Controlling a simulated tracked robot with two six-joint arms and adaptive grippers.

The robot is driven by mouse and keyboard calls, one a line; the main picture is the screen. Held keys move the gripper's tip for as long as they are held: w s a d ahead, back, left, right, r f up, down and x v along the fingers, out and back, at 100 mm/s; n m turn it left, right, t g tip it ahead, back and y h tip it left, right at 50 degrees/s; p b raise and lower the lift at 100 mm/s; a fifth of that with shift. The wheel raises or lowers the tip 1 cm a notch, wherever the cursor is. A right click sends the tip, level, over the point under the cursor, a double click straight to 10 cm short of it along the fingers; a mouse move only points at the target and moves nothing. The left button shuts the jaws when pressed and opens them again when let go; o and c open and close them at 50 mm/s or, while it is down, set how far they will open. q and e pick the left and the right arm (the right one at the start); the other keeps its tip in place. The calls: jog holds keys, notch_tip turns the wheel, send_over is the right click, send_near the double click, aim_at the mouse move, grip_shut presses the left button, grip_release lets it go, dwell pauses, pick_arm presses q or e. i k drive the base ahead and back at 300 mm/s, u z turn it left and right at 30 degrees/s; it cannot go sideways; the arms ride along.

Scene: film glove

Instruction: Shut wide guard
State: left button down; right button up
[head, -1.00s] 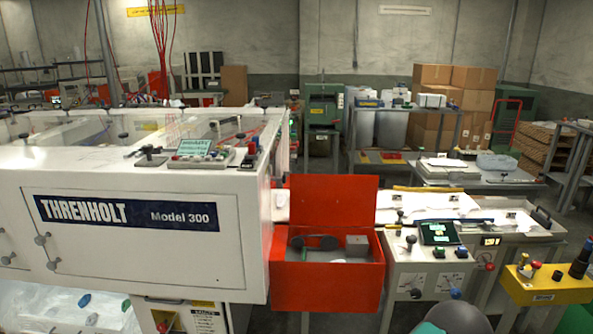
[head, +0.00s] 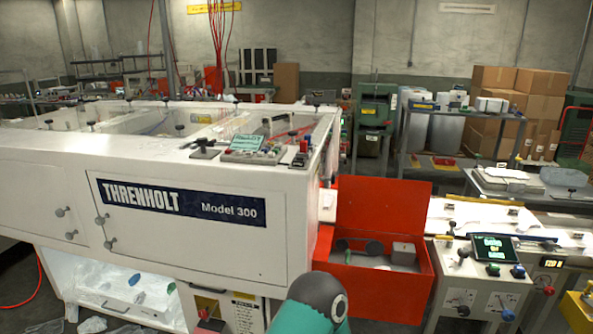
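A red metal box (head: 375,292) stands at the right end of the white machine in the head view. Its wide red lid (head: 382,217) stands raised at the back, and the inside is open to view, with dark round parts and a small grey block in it. I cannot tell for sure whether this lid is the wide guard. The white machine (head: 200,250) marked THRENHOLT Model 300 has front doors with knobs, which look shut. A teal and dark link of my arm shows at the bottom, in front of the box's lower left. Neither gripper is in view.
A small control panel (head: 255,149) sits on top of the machine. A control stand (head: 480,283) with a screen is close to the right of the red box. A yellow box (head: 577,312) is at the lower right edge. Clear bags (head: 125,285) lie below the machine.

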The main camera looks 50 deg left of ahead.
aim_at(406, 201)
jog(key=u, duration=0.7)
jog(key=i, duration=1.05)
jog(key=z, duration=0.05)
jog(key=k, duration=0.8)
jog(key=u, duration=0.2)
jog(key=i, duration=0.65)
jog(key=z, duration=0.05)
